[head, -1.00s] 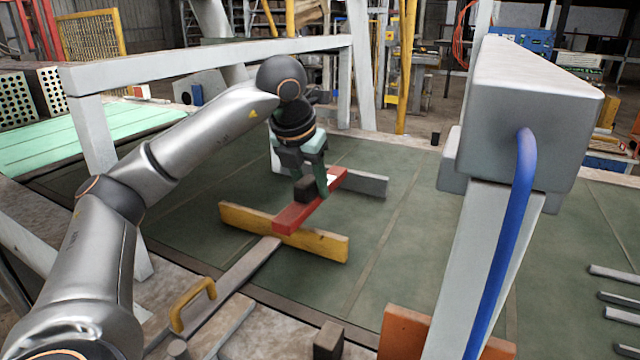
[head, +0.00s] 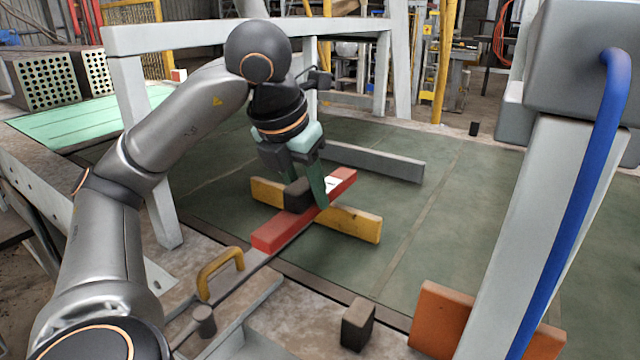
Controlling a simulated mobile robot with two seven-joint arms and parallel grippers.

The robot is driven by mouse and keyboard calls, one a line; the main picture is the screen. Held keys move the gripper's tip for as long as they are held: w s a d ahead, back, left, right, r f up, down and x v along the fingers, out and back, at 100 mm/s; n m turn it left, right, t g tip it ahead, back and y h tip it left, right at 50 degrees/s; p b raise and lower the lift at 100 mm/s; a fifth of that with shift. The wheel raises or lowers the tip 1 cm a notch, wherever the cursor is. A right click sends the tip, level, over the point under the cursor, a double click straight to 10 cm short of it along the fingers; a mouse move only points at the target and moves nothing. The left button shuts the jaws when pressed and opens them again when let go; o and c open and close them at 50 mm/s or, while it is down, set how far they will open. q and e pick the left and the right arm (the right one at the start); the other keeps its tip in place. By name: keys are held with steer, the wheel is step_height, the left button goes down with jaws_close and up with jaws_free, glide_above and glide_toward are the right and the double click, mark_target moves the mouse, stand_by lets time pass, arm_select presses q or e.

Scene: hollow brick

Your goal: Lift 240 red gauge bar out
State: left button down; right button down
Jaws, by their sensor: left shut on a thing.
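The red gauge bar (head: 277,233) is a long red bar with a white label near its far end, in the middle of the head view. It lies across and above a yellow bar (head: 352,222). My left gripper (head: 308,200) is shut on the red bar around its middle, at a dark block-like part. Whether the red bar touches the yellow one is hard to tell. My right gripper is not in view.
A grey bar (head: 375,163) lies behind on the green surface (head: 440,215). A grey post with a blue hose (head: 570,200) stands at right. An orange block (head: 440,318), a dark block (head: 357,324) and a yellow handle (head: 218,270) are in front. A pale frame (head: 230,35) crosses behind my arm.

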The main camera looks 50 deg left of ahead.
arm_select(q)
steer(key=s+d, duration=0.4)
steer(key=s, duration=0.9)
steer(key=shift+s+d, duration=0.2)
steer(key=shift+s, duration=0.15)
steer(key=shift+s, duration=0.1)
